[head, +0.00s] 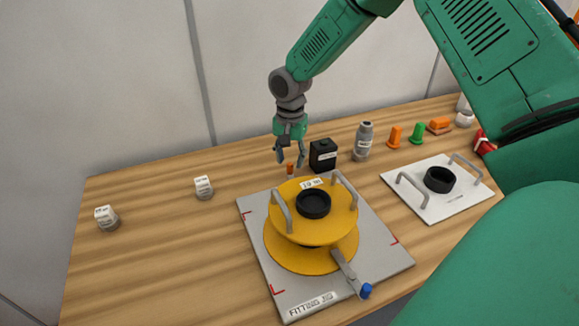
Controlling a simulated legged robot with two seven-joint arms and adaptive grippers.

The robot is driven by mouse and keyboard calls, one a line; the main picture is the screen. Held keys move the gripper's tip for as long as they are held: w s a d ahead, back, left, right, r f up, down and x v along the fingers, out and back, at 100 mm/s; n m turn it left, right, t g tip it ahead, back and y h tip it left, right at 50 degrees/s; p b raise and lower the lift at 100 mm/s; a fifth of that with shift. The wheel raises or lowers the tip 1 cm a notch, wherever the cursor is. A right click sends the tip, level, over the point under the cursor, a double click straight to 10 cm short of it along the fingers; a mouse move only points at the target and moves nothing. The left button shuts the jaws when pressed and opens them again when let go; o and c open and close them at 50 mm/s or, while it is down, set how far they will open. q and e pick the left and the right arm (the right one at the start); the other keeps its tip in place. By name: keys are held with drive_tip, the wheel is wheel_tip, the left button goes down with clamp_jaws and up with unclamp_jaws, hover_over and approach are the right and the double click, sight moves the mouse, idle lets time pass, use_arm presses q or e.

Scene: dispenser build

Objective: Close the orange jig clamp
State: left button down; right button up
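The orange jig clamp shows as a small upright orange-tipped handle (290,169) at the back edge of the fitting jig; its lower part is hidden behind the yellow flange. The grey jig plate (388,263) carries a yellow round part (288,255) with two grey handles and a black ring (313,204). A second clamp, with a blue tip (365,290), lies low at the front of the jig, pointing outward. My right gripper (290,159) points down just above the orange handle, fingers apart and empty. Contact cannot be told. My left gripper is not in view.
A black box (323,155) and a grey bottle (363,141) stand right of my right gripper. A white plate (414,197) with handles and a black ring lies at right. Orange and green plugs stand behind it. Two small white-topped pieces sit at left, with clear table around.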

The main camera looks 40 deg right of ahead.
drive_tip(key=shift+f, duration=1.25)
clamp_jaws()
drive_tip(key=shift+a+r+n+p, duration=0.25)
drive_tip(key=shift+n+p, duration=0.25)
drive_tip(key=shift+p, duration=0.2)
drive_tip(key=shift+w+a+f+n+p, duration=0.2)
drive_tip(key=shift+n+p, duration=0.25)
drive_tip(key=shift+n, duration=0.15)
unclamp_jaws()
